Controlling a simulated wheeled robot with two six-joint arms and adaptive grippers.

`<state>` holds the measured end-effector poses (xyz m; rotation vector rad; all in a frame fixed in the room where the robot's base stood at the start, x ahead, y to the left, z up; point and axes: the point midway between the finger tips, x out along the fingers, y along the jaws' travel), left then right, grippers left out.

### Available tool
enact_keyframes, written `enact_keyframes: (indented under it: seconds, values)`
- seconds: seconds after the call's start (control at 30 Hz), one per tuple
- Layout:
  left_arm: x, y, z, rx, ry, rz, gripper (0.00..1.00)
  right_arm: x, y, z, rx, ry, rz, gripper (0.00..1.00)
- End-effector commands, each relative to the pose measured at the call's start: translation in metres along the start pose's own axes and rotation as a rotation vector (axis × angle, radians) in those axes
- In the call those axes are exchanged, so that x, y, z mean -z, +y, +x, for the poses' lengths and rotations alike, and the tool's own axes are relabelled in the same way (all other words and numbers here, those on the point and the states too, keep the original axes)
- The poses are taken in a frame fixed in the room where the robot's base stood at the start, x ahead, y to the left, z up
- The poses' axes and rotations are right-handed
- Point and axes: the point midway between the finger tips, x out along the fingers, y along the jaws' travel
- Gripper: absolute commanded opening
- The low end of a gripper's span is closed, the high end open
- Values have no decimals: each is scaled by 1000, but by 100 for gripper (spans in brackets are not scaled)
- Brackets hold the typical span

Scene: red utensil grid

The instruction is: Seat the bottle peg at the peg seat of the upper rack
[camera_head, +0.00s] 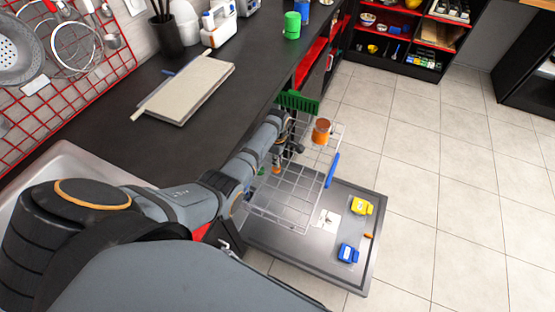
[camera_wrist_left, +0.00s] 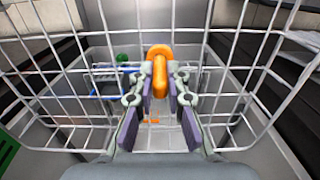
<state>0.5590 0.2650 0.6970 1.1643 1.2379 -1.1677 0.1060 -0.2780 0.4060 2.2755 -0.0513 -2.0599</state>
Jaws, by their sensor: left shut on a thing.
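In the head view, my left gripper (camera_head: 288,146) is over the far left part of the upper rack (camera_head: 284,208). I cannot pick out the peg seat, or tell whether the peg touches the rack. My right gripper is not in view.
An orange-brown cup (camera_head: 321,130) is at the rack's far end, beside a green comb-like piece (camera_head: 298,102). The open dishwasher door (camera_head: 316,258) lies below, bearing a yellow item (camera_head: 361,206) and a blue item (camera_head: 348,253). The dark counter (camera_head: 105,128) borders the left.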

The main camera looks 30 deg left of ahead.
Motion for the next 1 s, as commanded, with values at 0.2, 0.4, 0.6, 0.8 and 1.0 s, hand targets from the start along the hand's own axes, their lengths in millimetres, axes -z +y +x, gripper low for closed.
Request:
enact_keyframes:
  seconds: [0.2, 0.4, 0.6, 0.8, 1.0]
  values:
    - [0, 0, 0, 0, 0, 0, 0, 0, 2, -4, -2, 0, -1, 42]
    - [0, 0, 0, 0, 0, 0, 0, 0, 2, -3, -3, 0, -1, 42]
    - [0, 0, -1, 0, 0, 0, 0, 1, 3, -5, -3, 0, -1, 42]
    - [0, 0, -1, 0, 0, 0, 0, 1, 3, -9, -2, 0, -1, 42]
    - [0, 0, 0, 0, 0, 0, 0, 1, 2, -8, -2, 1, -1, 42]
